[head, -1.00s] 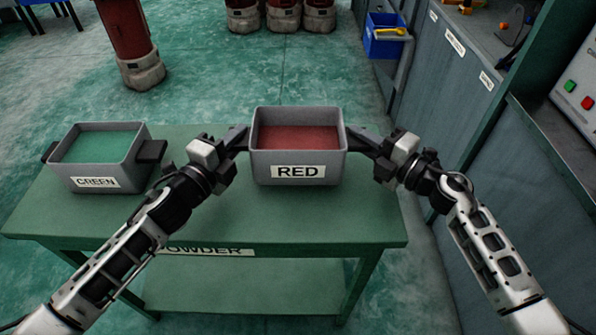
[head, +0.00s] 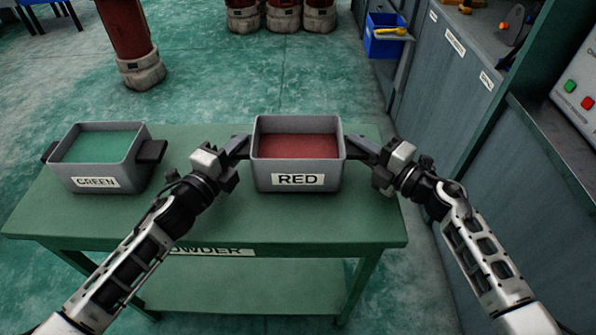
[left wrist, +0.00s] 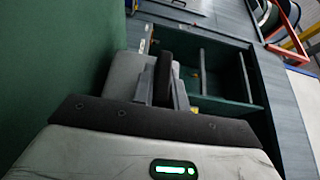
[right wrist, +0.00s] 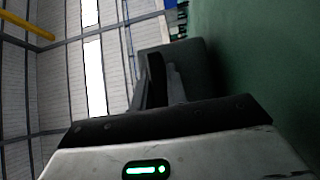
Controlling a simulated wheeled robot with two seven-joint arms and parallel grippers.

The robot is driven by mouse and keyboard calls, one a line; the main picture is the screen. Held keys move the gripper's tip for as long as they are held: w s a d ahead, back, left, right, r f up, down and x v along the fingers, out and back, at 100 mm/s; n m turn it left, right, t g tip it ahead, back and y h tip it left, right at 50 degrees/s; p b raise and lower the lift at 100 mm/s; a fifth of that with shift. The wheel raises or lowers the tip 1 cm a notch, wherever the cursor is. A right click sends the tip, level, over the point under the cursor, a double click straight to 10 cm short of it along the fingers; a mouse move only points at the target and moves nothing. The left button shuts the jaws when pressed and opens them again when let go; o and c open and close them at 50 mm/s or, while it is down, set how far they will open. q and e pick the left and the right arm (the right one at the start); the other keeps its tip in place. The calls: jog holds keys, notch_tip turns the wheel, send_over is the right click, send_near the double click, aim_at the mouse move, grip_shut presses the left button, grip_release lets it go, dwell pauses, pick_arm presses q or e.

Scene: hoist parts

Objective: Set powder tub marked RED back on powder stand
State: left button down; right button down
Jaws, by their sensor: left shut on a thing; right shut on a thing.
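The grey powder tub marked RED (head: 299,181), with red powder in it, is upright over the right part of the green powder stand (head: 290,228). My left gripper (head: 241,147) is shut on its left handle, and my right gripper (head: 359,149) is shut on its right handle. The tub's underside is hidden, so I cannot tell whether it touches the stand top. The tub's grey side also shows past the fingers in the left wrist view (left wrist: 123,74) and, darkly, in the right wrist view (right wrist: 190,72).
A grey tub marked GREEN (head: 97,183) stands on the left part of the stand, apart from my left gripper. A grey cabinet (head: 450,110) runs along the right side. A blue bin (head: 384,40) and red drums (head: 285,14) are further back.

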pick_arm(q)
jog(key=shift+d+f, duration=0.1)
jog(key=shift+f, duration=0.3)
pick_arm(e)
jog(key=shift+a+f, duration=0.1)
jog(key=shift+f, duration=0.5)
pick_arm(q)
jog(key=c, duration=1.3)
grip_release()
pick_arm(e)
jog(key=shift+s, duration=0.1)
pick_arm(q)
jog(key=shift+f, duration=0.3)
pick_arm(e)
jog(key=c, duration=1.8)
grip_release()
jog(key=o, duration=0.5)
pick_arm(q)
jog(key=shift+o, duration=1.4)
jog(key=shift+r, duration=0.1)
pick_arm(e)
jog(key=shift+f, duration=0.2)
jog(key=shift+o, duration=1.4)
jog(key=shift+r, duration=0.15)
